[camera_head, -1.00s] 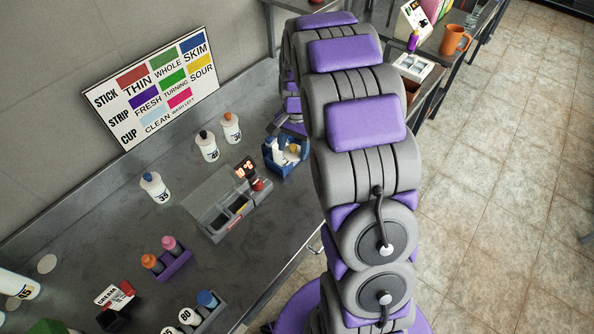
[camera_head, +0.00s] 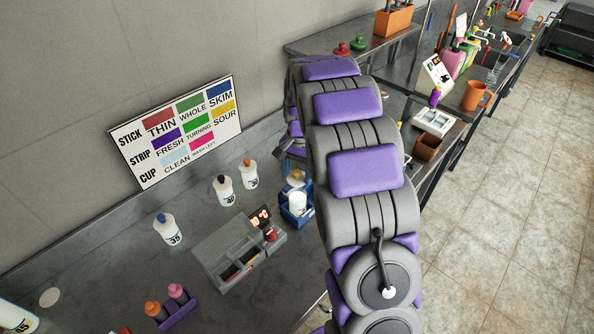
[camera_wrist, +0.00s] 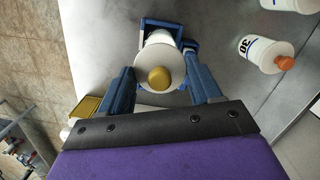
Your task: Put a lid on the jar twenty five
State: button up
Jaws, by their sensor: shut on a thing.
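In the wrist view my gripper (camera_wrist: 158,72) has its two blue fingers shut on a white round piece with a gold knob (camera_wrist: 158,78). A white cylinder shows directly behind this piece, inside a blue holder (camera_wrist: 147,25). I cannot tell whether the piece is a separate lid or the jar's own top, or whether they touch. In the head view a white jar (camera_head: 297,203) stands upright in the blue holder, with a small yellow part and blue parts just above it. My arm partly hides the gripper there. No number twenty five is readable on the jar.
White bottles marked 35 (camera_head: 168,231), 40 (camera_head: 224,192) and 30 (camera_head: 249,176) stand left of the holder. A grey compartment box with a lit display (camera_head: 238,255) is in front. Red (camera_head: 342,48) and green (camera_head: 359,43) knobbed pieces lie on the back shelf.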

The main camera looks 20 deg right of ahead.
jog(key=shift+r, duration=0.1)
jog(key=shift+d+f, duration=0.15)
jog(key=shift+f, duration=3.25)
jog(key=o, duration=1.1)
jog(key=r+p, duration=0.1)
jog(key=r, duration=0.4)
jog(key=w+d+r+p, duration=0.1)
jog(key=r, duration=0.5)
jog(key=r+p, duration=0.1)
jog(key=r, duration=0.5)
jog(key=shift+w+d+r, duration=0.1)
jog(key=shift+w+d, duration=0.2)
